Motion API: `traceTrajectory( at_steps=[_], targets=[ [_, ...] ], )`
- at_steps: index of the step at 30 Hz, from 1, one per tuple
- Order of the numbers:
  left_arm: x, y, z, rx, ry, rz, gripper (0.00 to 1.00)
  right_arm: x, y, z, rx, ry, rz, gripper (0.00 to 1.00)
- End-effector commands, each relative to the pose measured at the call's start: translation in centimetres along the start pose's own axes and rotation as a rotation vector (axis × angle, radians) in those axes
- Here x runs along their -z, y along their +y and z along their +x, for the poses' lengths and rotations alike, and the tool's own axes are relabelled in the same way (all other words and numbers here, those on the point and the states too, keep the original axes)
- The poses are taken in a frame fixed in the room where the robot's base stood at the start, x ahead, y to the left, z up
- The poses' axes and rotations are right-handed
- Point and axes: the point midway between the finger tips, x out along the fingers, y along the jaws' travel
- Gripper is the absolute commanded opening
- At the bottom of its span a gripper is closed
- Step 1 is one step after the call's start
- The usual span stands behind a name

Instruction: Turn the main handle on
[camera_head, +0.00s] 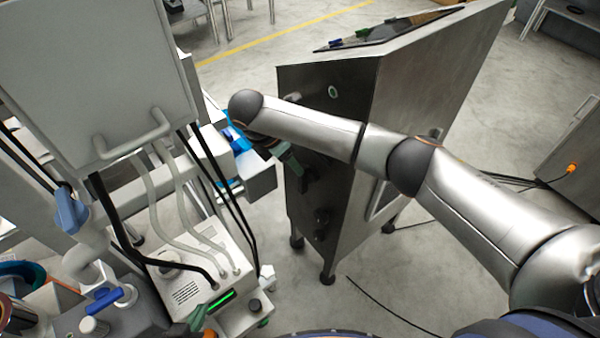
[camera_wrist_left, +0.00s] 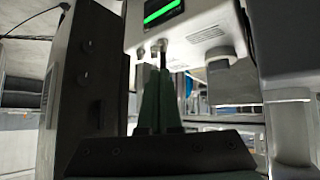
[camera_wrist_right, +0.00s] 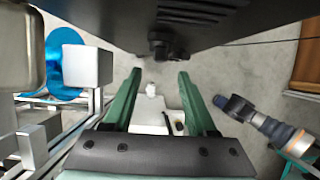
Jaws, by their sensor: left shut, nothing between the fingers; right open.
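A dark metal cabinet (camera_head: 335,110) stands in the middle of the head view. Black rotary handles (camera_head: 322,216) stick out of its front; I cannot tell which is the main one. My right gripper (camera_head: 291,160) is beside this front, partly hidden by its own arm. In the right wrist view the right gripper (camera_wrist_right: 160,75) is open and empty, with a black handle (camera_wrist_right: 160,45) ahead of its fingertips, apart from them. My left gripper (camera_head: 197,317) is low at the left. In the left wrist view the left gripper (camera_wrist_left: 159,72) is shut and empty.
A white box with a green display (camera_head: 222,300) stands near my left gripper; the display also shows in the left wrist view (camera_wrist_left: 163,12). A large grey panel (camera_head: 100,70) with hoses is at the left. Cables lie on the floor (camera_head: 400,280).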

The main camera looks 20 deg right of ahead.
Motion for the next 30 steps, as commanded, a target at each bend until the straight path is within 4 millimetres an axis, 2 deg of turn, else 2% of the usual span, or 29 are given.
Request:
traceTrajectory(
  at_steps=[1,6,12,17,25,30],
  targets=[
    [-0.4,0.1,0.2,-0.003,-0.005,0.0,0.0,0.1,-0.1,1.5,0.005,-0.002,0.0,0.57],
    [-0.5,0.4,0.5,-0.011,-0.004,0.001,0.0,0.1,-0.1,4.9,0.003,-0.001,0.001,0.57],
    [-0.3,1.0,0.8,-0.024,0.002,0.003,0.0,0.1,-0.1,7.7,0.002,0.0,0.001,0.57],
    [-0.3,1.0,1.0,-0.026,-0.001,0.005,0.0,0.1,0.0,8.5,0.0,0.0,0.0,0.57],
    [-0.2,1.0,1.0,-0.025,-0.001,0.006,0.0,0.1,0.0,8.6,-0.001,0.0,0.0,0.57],
    [-0.1,0.9,1.0,-0.024,0.002,0.007,0.0,0.1,0.0,8.6,-0.001,0.0,0.0,0.4]
  ],
)
